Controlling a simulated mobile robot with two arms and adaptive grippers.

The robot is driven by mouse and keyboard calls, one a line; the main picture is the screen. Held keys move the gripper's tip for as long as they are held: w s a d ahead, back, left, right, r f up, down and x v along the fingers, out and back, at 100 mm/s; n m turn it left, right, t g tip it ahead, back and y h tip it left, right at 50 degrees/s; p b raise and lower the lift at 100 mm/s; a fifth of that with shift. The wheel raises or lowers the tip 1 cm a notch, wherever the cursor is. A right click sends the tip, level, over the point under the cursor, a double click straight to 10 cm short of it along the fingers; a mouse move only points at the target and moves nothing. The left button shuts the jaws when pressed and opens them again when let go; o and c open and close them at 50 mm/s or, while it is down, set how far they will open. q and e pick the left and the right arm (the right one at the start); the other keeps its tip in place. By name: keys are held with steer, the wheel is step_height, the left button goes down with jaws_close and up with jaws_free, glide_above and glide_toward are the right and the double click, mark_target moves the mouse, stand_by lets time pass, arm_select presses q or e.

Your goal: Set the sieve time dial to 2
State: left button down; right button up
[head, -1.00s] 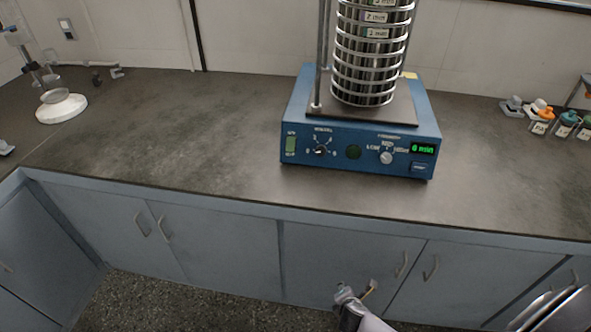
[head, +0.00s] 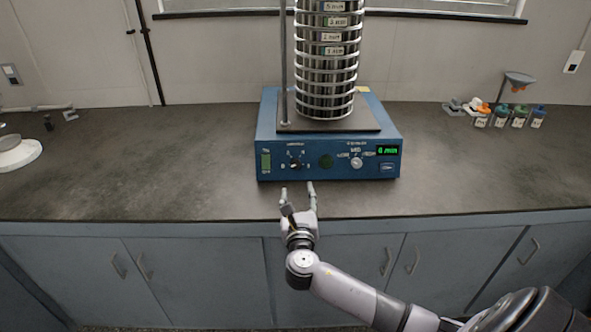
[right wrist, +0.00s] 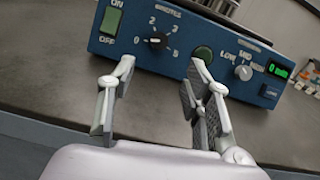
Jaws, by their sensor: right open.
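The sieve time dial is a small black knob (head: 295,165) on the left half of the blue shaker's (head: 268,150) front panel; it shows larger in the right wrist view (right wrist: 158,41). Numbers ring it, with 0 at its left and a 2 at upper left; I cannot tell for sure where its pointer stands. The green display (right wrist: 278,71) reads 0 min. My right gripper (head: 298,188) is open and empty at the counter's front edge, just in front of the dial and apart from it. In the right wrist view its fingers (right wrist: 161,65) straddle the dial's direction. My left gripper is not in view.
Beside the dial are a green on/off switch (right wrist: 110,20), a round green button (right wrist: 203,53) and a white speed knob (right wrist: 243,73). A tall sieve stack (head: 326,75) stands on the shaker. Small bottles (head: 500,117) stand at the right. The counter (head: 150,150) left of the shaker is clear.

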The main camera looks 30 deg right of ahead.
mark_target(296, 165)
steer(key=x, duration=1.2)
steer(key=shift+b, duration=0.3)
jaws_close()
